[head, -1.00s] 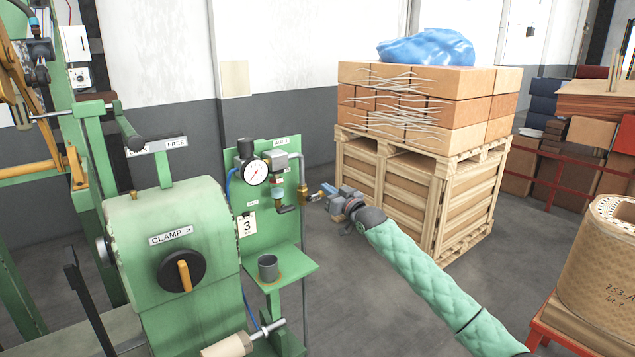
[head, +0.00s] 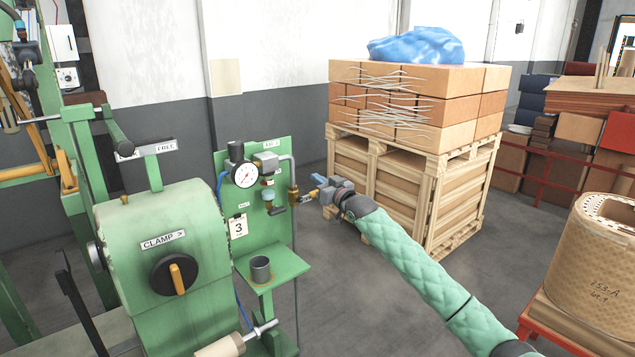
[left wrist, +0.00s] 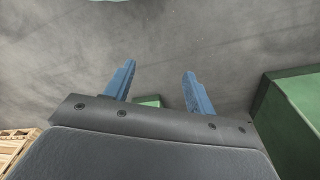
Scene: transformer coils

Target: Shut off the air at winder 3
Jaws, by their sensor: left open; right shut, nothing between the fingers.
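The green air panel (head: 268,230) stands behind the winder and carries a card marked 3 (head: 238,228). It holds a round pressure gauge (head: 245,175), a grey valve block (head: 266,163), a filter bowl (head: 268,197) and a small dark lever or outlet (head: 277,210). A brass fitting (head: 294,195) sits on the grey pipe at the panel's right edge. My right gripper (head: 312,194) is shut and empty, close to the right of this fitting; I cannot tell whether it touches. My left gripper (left wrist: 158,80) is open and empty above the floor in the left wrist view.
The green winder (head: 165,245) with a black clamp knob (head: 174,272) stands left of the panel. A grey cup (head: 260,269) sits on the green shelf (head: 282,266). A loaded wooden crate (head: 415,190) stands behind my right arm. A coil (head: 595,260) stands at right.

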